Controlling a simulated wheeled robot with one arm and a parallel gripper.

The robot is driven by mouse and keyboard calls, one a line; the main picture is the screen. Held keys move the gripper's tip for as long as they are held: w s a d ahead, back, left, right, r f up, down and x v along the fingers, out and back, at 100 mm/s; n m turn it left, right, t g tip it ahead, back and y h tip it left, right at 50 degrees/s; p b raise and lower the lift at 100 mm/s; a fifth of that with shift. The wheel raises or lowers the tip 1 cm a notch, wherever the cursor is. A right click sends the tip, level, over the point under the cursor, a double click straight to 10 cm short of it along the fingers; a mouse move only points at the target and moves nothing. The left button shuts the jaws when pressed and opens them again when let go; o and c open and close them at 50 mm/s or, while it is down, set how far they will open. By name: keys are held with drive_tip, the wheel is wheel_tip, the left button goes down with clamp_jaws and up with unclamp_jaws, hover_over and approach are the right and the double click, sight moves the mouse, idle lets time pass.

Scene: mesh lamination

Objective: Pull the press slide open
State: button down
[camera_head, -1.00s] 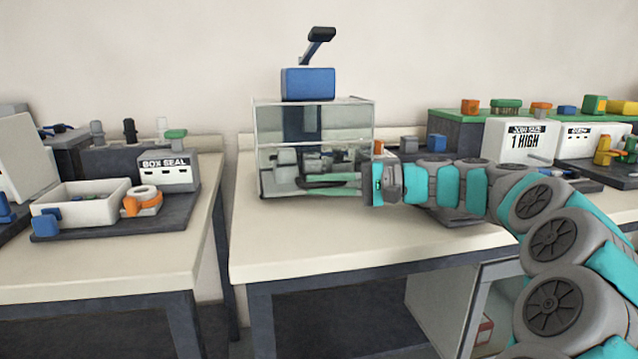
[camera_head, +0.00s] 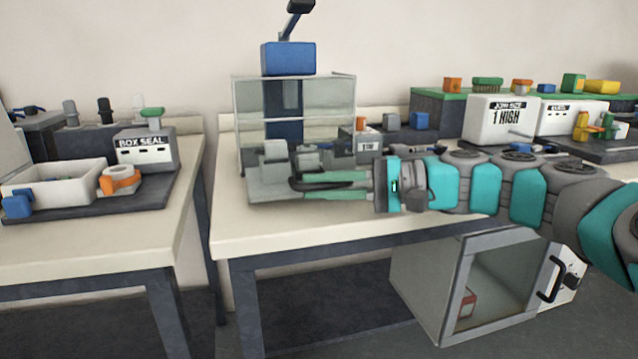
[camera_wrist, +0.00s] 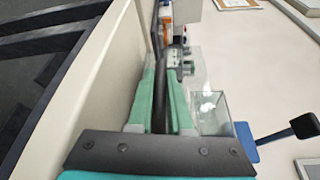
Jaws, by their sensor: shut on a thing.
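The press stands on the middle table, with clear guard walls (camera_head: 345,100), a blue block (camera_head: 288,58) on top and a dark lever above it. Its grey slide (camera_head: 262,187), with light grey fixtures on it, sticks out from the front of the press over the tabletop. My gripper (camera_head: 300,187) comes from the right at the front of the slide. Its green fingers are shut on the slide's dark handle (camera_head: 308,187). The wrist view shows the dark handle bar (camera_wrist: 161,90) between the two fingers (camera_wrist: 158,100). The exact contact is partly hidden.
The middle table (camera_head: 330,230) is bare in front of the slide. A labelled white box (camera_head: 500,122) and small parts stand to the right. The left table holds a white bin (camera_head: 50,195) and a box seal unit (camera_head: 146,148). An open-doored cabinet (camera_head: 430,290) sits below.

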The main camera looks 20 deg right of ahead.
drive_tip(key=c, duration=0.8)
unclamp_jaws()
drive_tip(key=shift+c, duration=0.2)
drive_tip(key=shift+d, duration=0.15)
drive_tip(key=v, duration=0.7)
drive_tip(key=shift+s+d, duration=0.15)
drive_tip(key=shift+d, duration=0.1)
